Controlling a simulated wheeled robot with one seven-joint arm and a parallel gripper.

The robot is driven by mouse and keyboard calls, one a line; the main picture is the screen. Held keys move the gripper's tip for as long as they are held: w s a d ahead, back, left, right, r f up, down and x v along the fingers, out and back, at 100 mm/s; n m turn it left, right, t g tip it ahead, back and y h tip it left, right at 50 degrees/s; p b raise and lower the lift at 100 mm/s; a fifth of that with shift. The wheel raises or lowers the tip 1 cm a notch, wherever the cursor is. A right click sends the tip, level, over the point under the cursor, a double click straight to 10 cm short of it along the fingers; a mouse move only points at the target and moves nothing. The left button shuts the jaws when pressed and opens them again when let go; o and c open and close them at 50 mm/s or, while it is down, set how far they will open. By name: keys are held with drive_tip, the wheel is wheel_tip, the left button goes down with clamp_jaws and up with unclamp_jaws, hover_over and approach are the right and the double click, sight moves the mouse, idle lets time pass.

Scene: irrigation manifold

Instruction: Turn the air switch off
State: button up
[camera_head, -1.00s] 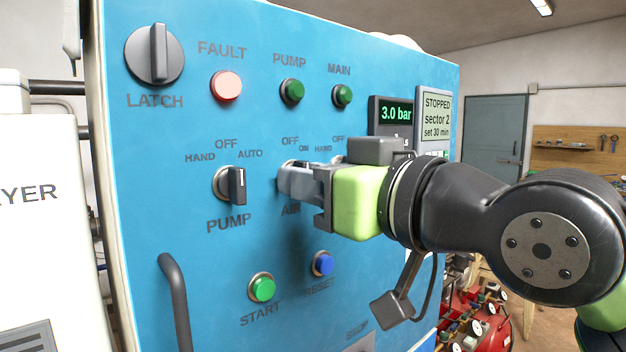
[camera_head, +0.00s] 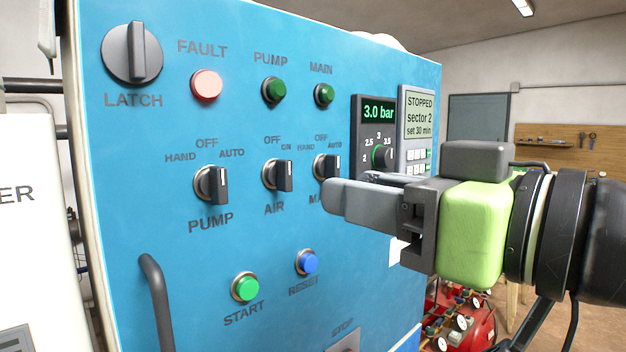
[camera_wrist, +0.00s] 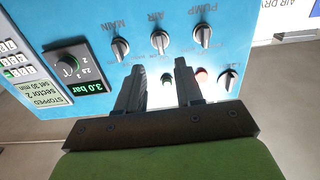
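The air switch (camera_head: 277,175) is a black knob with a silver collar on the blue panel, between the pump switch (camera_head: 211,185) and the main switch (camera_head: 326,167). "OFF" and "ON" are printed above it. Its grip looks about upright in the head view, but I cannot tell surely which mark it points at. It shows upside down in the wrist view (camera_wrist: 160,42), clear of the fingers. My gripper (camera_head: 346,188) is in front of the panel, right of the air switch and apart from it. Its two fingers stand apart with nothing between them, also in the wrist view (camera_wrist: 159,70).
The blue panel (camera_head: 130,220) also bears a latch knob (camera_head: 132,52), lamps, a green start button (camera_head: 245,288), a blue reset button (camera_head: 307,262) and a display reading 3.0 bar (camera_head: 378,112). A curved handle (camera_head: 157,300) juts out at lower left.

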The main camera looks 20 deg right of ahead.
drive_tip(key=v, duration=0.6)
drive_tip(key=shift+s, duration=0.1)
